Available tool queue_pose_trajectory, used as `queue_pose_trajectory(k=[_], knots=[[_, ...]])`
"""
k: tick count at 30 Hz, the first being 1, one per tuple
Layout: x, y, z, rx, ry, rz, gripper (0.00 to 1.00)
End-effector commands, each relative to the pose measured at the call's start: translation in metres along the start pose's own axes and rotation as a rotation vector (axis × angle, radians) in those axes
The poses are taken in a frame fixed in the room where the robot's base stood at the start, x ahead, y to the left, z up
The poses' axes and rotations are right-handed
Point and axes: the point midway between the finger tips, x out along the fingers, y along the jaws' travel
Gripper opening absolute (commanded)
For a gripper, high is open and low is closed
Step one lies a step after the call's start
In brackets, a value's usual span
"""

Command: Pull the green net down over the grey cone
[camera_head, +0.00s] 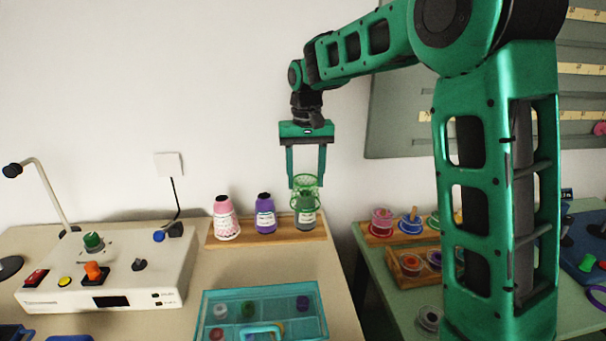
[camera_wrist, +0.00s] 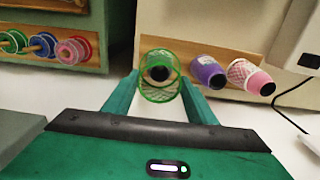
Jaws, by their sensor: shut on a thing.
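The green net (camera_head: 307,184) is an open mesh tube, and it also shows in the wrist view (camera_wrist: 160,93) between my fingers. My gripper (camera_head: 306,182) points down and is shut on the net's upper part. The grey cone (camera_head: 307,218) stands upright at the right end of a wooden rack. The net hangs over the cone's top, its lower edge around the upper part of the cone. In the wrist view the cone's dark tip (camera_wrist: 158,73) shows inside the net's ring. How far down the net reaches on the far side is hidden.
On the same wooden rack (camera_head: 265,241) stand a purple cone (camera_head: 265,214) and a pink cone with white net (camera_head: 226,219). A teal box (camera_head: 208,310) lies in front. A white control panel (camera_head: 110,285) is at left. A green table (camera_head: 390,307) with spools is at right.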

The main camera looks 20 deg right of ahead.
Motion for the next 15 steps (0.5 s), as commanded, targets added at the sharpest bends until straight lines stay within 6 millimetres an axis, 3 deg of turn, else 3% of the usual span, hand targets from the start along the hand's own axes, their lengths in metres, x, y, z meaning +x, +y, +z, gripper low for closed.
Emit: queue_pose_trajectory(k=[15], knots=[[0.022,0.0,0.0,0.001,-0.001,0.0,0.21]])
